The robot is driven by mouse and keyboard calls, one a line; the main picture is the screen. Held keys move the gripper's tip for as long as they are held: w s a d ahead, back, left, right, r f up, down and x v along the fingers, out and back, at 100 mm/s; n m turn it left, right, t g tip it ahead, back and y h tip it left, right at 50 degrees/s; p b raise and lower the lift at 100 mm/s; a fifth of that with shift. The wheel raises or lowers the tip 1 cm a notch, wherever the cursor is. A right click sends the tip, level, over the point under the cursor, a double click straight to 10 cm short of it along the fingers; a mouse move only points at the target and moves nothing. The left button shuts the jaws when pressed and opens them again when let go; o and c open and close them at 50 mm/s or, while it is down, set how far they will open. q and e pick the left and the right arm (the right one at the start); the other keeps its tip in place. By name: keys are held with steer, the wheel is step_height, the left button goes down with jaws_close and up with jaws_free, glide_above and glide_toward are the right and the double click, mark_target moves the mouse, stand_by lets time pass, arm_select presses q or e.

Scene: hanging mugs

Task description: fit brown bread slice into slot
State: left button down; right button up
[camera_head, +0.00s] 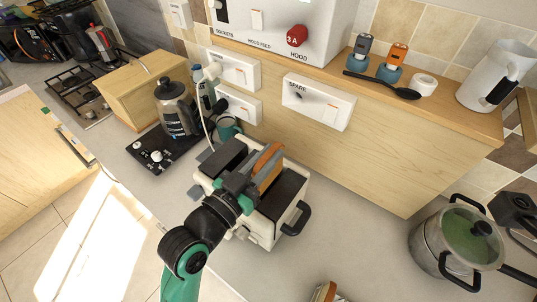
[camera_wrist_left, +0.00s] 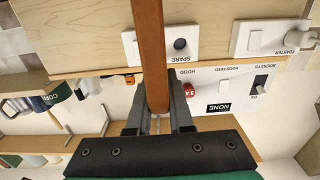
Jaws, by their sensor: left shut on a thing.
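The brown bread slice (camera_head: 268,163) stands on edge over the white toaster (camera_head: 262,232) with its dark top. My left gripper (camera_head: 243,190) is shut on the slice, at its near side. In the left wrist view the slice (camera_wrist_left: 150,50) is seen edge-on as a brown strip between the two fingers (camera_wrist_left: 157,122) of my left gripper. The gripper and arm hide part of the toaster top, and I cannot tell whether the slice's lower edge is inside the slot. My right gripper is in neither view.
Behind is a wooden ledge (camera_head: 400,160) with a SPARE switch panel (camera_head: 318,101). A steel pot (camera_head: 460,240) is at the right. Another bread piece (camera_head: 327,292) lies at the bottom edge. Counter right of the toaster is clear.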

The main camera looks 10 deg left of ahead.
mark_target(268, 178)
arm_select(q)
steer(key=shift+f+b, duration=3.3)
steer(key=shift+f, duration=0.75)
steer(key=c, duration=0.7)
jaws_free()
steer(key=shift+c, duration=0.2)
steer(key=v, duration=0.5)
steer(key=p+v, duration=0.2)
steer(key=v, duration=0.4)
steer(key=shift+s, duration=0.3)
steer(key=shift+a, duration=0.1)
